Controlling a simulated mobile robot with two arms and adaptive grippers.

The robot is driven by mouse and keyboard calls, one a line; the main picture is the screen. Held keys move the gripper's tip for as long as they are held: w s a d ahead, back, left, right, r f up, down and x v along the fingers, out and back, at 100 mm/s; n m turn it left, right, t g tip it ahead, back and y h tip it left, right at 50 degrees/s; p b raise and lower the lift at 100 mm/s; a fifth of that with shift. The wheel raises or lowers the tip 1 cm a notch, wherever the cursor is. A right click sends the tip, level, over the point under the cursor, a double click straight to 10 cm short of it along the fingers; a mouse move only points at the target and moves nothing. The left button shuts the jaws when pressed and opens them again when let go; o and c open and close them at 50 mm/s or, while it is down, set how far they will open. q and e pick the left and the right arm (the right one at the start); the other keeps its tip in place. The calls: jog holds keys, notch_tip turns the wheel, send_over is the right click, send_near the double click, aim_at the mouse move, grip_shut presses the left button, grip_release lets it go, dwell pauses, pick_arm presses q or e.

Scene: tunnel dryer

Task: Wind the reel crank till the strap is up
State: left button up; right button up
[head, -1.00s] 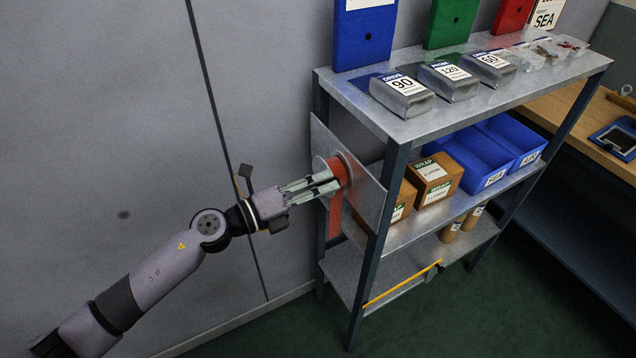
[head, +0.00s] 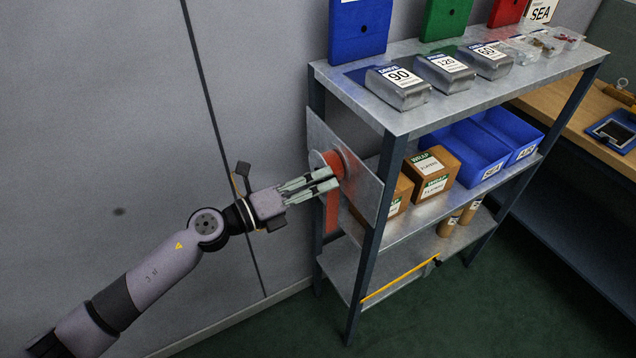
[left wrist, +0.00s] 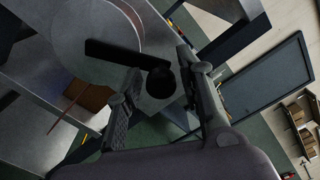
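The reel (head: 333,164) is a red-wound drum on a grey metal plate (head: 371,190) at the left end of the shelf rack. A red strap (head: 332,212) hangs below it, partly hidden behind my gripper. My left gripper (head: 331,180) reaches the reel's front from the left. The left wrist view shows the pale round reel face (left wrist: 98,28), a black crank arm (left wrist: 112,54) and a dark round knob (left wrist: 160,82). The knob lies between the fingers of my left gripper (left wrist: 160,66), with gaps seeming to show on both sides. My right gripper is not in view.
The rack (head: 398,122) holds grey labelled packs (head: 398,88), brown boxes (head: 432,174) and blue bins (head: 470,151). A yellow bar (head: 400,282) runs along the lower shelf. A wooden bench (head: 570,105) stands at right. The floor in front is clear.

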pick_arm(q)
jog(key=shift+o, duration=0.6)
jog(key=shift+a, duration=0.15)
jog(key=v, duration=1.1)
jog(key=shift+s+a, duration=0.25)
jog(key=shift+s, duration=0.05)
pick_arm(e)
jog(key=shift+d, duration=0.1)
